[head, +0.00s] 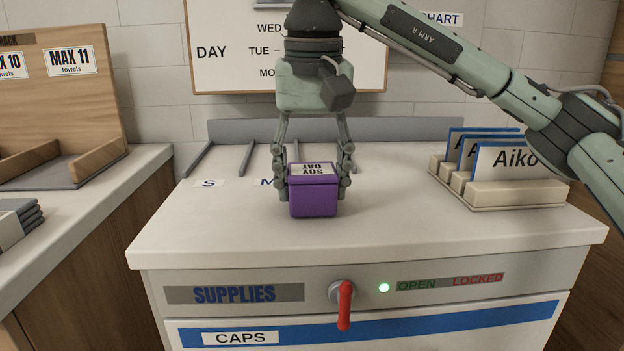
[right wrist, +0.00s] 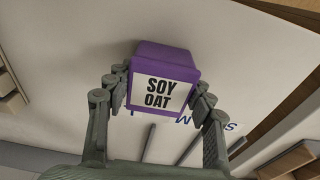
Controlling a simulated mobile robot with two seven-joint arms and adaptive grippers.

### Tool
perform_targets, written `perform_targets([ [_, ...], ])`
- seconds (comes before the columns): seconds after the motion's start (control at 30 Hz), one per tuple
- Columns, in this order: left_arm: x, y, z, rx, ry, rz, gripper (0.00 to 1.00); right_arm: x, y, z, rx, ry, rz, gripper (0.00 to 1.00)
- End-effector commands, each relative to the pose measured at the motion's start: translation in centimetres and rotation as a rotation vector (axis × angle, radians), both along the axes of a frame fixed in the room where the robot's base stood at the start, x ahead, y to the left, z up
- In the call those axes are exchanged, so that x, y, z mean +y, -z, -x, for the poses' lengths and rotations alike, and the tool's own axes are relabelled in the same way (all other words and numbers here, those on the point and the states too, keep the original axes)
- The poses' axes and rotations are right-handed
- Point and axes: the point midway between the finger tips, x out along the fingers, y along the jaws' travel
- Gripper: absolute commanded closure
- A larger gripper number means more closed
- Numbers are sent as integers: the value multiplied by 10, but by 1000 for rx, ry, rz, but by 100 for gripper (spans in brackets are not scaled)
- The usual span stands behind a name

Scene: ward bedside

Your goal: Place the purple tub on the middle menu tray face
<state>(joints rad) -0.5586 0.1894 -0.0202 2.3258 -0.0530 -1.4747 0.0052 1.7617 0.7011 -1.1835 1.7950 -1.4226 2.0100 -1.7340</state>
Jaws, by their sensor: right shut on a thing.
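The purple tub (head: 314,201) has a white label reading SOY OAT, upside down in the head view. My right gripper (head: 316,184) is shut on it, one finger on each side. The tub is over the middle of the white cabinet top (head: 400,222); I cannot tell whether it touches the top. The right wrist view shows the tub (right wrist: 163,63) between the fingers. Cards (head: 510,160), the front one reading Aiko, stand in a cream stepped holder (head: 515,194) at the right. I cannot tell which thing is the menu tray. My left gripper is not in view.
Grey dividers (head: 246,158) and a low back wall stand at the rear, with labels S (head: 209,183) and M in front. The SUPPLIES cabinet front has a red handle (head: 345,306). A wooden rack (head: 58,95) stands on the left counter. The front of the top is clear.

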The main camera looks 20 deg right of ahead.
Motion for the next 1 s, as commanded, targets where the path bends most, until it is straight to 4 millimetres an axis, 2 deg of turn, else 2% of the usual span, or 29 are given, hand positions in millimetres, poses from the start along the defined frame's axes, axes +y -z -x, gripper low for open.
perform_targets([
  [0.13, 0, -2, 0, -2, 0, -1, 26, 0, 4, 0, 0, 0, 0, 82],
  [0.17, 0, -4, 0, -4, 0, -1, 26, 0, 3, 0, 1, 0, 0, 44],
  [0.3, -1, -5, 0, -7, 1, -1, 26, 0, 3, 0, 1, 0, 0, 27],
  [0.57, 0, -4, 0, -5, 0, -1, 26, 0, 3, 0, 0, 0, 0, 26],
  [0.7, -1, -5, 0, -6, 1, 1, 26, 0, -4, 0, -1, 0, 0, 26],
  [0.77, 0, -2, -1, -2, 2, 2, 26, 0, -12, 1, -3, 1, 0, 26],
  [0.87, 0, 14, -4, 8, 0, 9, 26, 1, -31, 2, -5, 1, 0, 26],
  [1.0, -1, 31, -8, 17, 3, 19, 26, 2, -63, 6, -5, 2, 0, 26],
])
